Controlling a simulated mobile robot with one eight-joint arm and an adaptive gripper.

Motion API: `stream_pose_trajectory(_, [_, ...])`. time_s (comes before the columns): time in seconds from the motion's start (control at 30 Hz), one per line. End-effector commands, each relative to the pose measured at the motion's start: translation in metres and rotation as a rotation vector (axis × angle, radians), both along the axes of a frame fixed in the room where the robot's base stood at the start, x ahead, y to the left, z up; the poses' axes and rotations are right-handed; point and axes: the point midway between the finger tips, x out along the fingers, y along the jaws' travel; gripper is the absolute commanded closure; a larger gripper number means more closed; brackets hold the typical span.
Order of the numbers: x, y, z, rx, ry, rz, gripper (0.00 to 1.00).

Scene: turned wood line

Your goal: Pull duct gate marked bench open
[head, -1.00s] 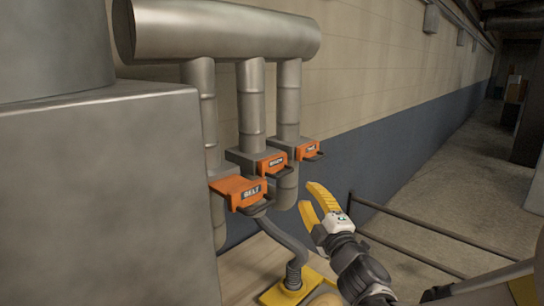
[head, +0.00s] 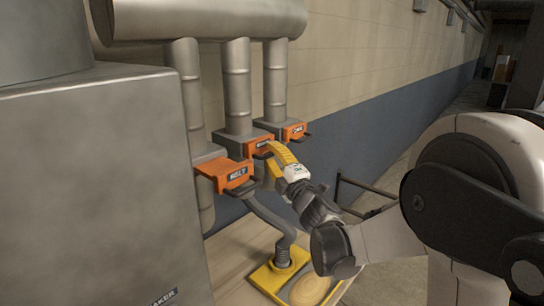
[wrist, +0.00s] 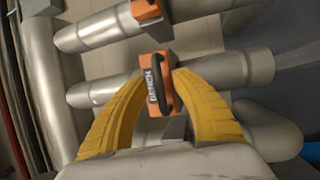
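The duct gate marked BENCH (head: 258,145) is the middle one of three orange gates, on the middle grey duct.
The gate marked BELT (head: 230,175) is nearer, its dark handle sticking out. A third gate (head: 290,130) is farther back. A large grey housing (head: 90,190) fills the left. A hose (head: 272,218) drops to a yellow-framed base (head: 262,278). A dark railing (head: 365,186) stands right of my gripper.

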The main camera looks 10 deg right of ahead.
Motion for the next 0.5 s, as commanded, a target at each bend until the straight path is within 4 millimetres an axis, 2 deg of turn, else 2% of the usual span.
stream_pose_trajectory(0.2, [0.0003,0.0002,0.0003,0.000,0.000,0.000,0.68])
stream_pose_trajectory(0.23, [0.0002,0.0002,0.0003,0.000,0.000,0.000,0.72])
stream_pose_trajectory(0.3, [0.0002,0.0002,0.0003,0.000,0.000,0.000,0.93])
stream_pose_trajectory(0.33, [0.0002,0.0002,0.0003,0.000,0.000,0.000,1.00])
stream_pose_trajectory(0.5, [0.0001,0.0001,0.0002,0.000,0.000,0.000,1.00])
